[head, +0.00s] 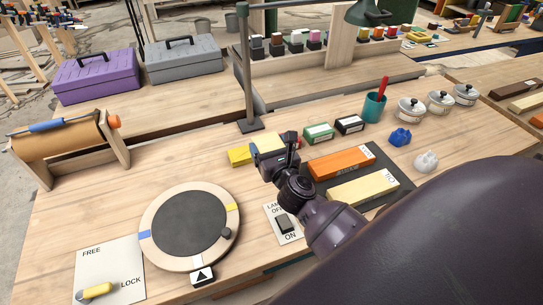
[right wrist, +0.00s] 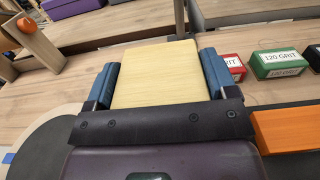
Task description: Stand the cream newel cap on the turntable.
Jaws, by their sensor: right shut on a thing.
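The turntable (head: 186,222), a dark disc in a pale wooden ring with blue and yellow marks, lies bare at the lower left. My right gripper (head: 266,152) is above the bench behind and to the right of it. It is shut on a pale yellow block, which spans the space between the blue finger pads in the right wrist view (right wrist: 160,75); the block also shows in the head view (head: 239,156). A small off-white lumpy piece (head: 426,161), which may be the cream newel cap, stands at the right beside a similar blue piece (head: 400,137). My left gripper is not in view.
Orange (head: 341,163) and yellow (head: 363,190) stones lie on a dark mat right of my gripper. Grit boxes (head: 319,132), a teal cup (head: 374,106) and lidded jars (head: 410,109) stand behind. A lamp switch (head: 284,224) sits right of the turntable.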

